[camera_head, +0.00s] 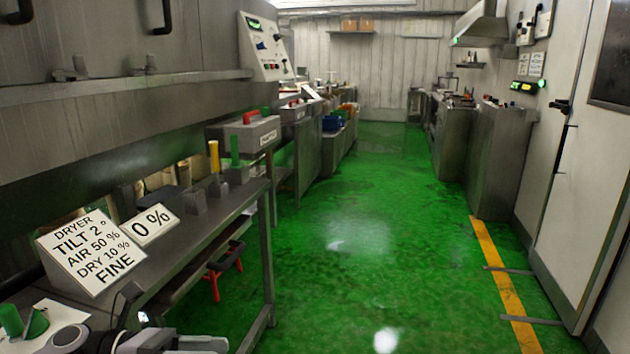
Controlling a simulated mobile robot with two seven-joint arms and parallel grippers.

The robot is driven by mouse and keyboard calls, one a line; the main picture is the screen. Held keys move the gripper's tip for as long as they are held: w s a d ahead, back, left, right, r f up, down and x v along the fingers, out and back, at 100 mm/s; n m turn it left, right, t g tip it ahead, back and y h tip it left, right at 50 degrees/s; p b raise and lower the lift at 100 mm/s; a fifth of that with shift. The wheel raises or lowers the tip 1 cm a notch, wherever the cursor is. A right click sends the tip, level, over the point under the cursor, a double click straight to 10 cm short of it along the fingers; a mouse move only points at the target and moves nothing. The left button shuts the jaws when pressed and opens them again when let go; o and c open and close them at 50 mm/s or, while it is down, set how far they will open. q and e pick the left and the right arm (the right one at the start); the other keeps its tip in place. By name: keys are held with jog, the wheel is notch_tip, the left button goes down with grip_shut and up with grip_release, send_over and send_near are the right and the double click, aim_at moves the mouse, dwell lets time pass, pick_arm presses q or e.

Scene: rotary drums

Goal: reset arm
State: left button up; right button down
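Grey and dark parts of an arm of mine, which I take to be the left, show at the bottom left edge, by the near end of the steel bench (205,235). A dark prong that may belong to my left gripper (125,305) sticks up there in front of the bench. Its fingers are not clear, and I cannot tell whether it is open or shut or holds anything. My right arm and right gripper are out of view.
A dryer sign (88,250) and a 0 % sign (153,223) stand on the bench. Behind them are small grey blocks, one with a yellow handle (214,156) and one with a green handle (235,150). A red-legged stool (222,276) is underneath. The green floor (370,240) is clear.

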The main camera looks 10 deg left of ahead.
pick_arm(q)
jog(key=s+f+m+t+y+p, duration=0.2)
jog(key=s+f+m+y, duration=0.4)
jog(key=f+m, duration=0.4)
jog(key=s+f+m+t+y+p, duration=0.3)
jog(key=s+f+m+t+y, duration=0.2)
jog(key=m, duration=1.4)
notch_tip(320, 180, down, 6)
jog(key=s+y, duration=0.2)
jog(key=y, duration=0.2)
jog(key=shift+d+r, duration=0.25)
jog(key=shift+d, duration=0.05)
jog(key=shift+s, duration=0.1)
